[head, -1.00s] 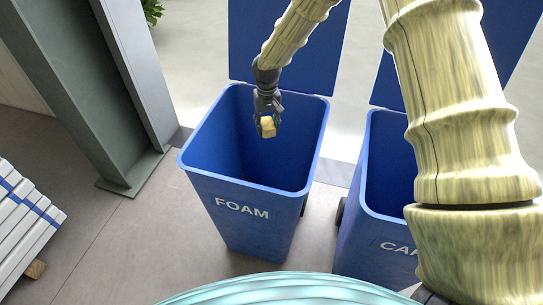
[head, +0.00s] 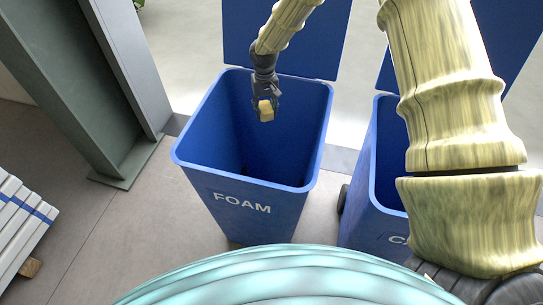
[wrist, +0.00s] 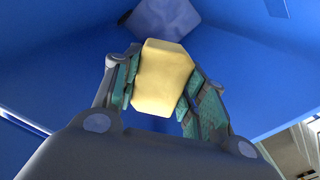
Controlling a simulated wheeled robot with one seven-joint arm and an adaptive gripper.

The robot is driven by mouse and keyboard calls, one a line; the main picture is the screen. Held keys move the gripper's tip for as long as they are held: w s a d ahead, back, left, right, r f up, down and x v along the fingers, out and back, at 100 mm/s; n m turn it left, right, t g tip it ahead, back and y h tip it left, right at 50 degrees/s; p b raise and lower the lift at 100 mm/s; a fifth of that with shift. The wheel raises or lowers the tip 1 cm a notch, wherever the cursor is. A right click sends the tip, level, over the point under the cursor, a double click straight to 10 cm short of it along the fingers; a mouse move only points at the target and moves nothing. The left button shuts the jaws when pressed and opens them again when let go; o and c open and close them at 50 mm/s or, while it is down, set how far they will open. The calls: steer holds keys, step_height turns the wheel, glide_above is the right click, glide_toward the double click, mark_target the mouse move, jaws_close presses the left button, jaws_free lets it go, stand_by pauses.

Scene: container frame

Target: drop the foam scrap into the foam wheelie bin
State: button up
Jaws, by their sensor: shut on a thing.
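The foam scrap (head: 266,110) is a small pale yellow block. My gripper (head: 265,103) is shut on it and holds it over the open mouth of the foam wheelie bin (head: 240,203). The bin is blue, marked FOAM, with its lid swung open at the back. In the wrist view the foam scrap (wrist: 164,78) sits between both finger pads, with the blue inner walls (wrist: 60,75) around it and the bin's floor beyond. How far below the rim the scrap is, I cannot tell exactly.
A second blue bin (head: 372,205) stands to the right, its label partly hidden by my arm. A grey-green steel column (head: 105,90) rises at the left. A stack of white boards with blue bands (head: 22,215) lies at the left edge.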

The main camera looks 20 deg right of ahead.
steer(key=shift+w+a+f, duration=0.1)
steer(key=shift+w+f, duration=0.2)
steer(key=shift+f, duration=0.25)
steer(key=shift+w+f, duration=0.25)
steer(key=shift+f, duration=0.3)
steer(key=shift+s+r, duration=0.45)
steer(key=shift+s, duration=0.15)
steer(key=o, duration=0.8)
steer(key=shift+w+f, duration=0.4)
steer(key=shift+c, duration=0.2)
steer(key=shift+s+r, duration=0.25)
steer(key=shift+w+r, duration=0.2)
steer(key=shift+r, duration=0.1)
steer(key=r, duration=1.1)
steer(key=shift+s+r, duration=0.2)
